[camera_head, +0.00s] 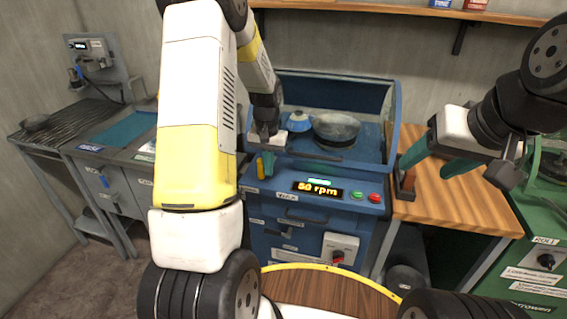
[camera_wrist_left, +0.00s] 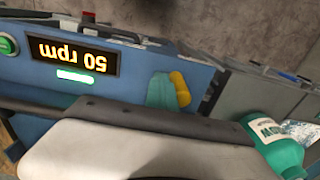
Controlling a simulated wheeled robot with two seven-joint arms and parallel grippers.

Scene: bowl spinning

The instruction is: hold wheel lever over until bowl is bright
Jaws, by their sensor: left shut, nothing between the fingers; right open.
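A dull grey bowl (camera_head: 336,127) sits inside the blue machine (camera_head: 374,160) behind its front panel. The display (camera_head: 317,188) reads 50 rpm under a lit green bar; the display (camera_wrist_left: 72,55) also shows upside down in the left wrist view. A yellow lever grip (camera_head: 260,168) stands at the panel's left. My left gripper (camera_head: 269,163) is shut and empty, its teal fingers right beside the grip. The wrist view shows the yellow grip (camera_wrist_left: 180,88) against the teal fingers; I cannot tell if they press. My right gripper (camera_head: 432,160) is open and empty over the wooden bench.
Green (camera_head: 356,195) and red (camera_head: 375,197) buttons sit right of the display. A raised clear hood stands behind the bowl. A wooden bench (camera_head: 465,205) is at right, a grey workbench at left. A green bottle (camera_wrist_left: 272,145) shows in the wrist view.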

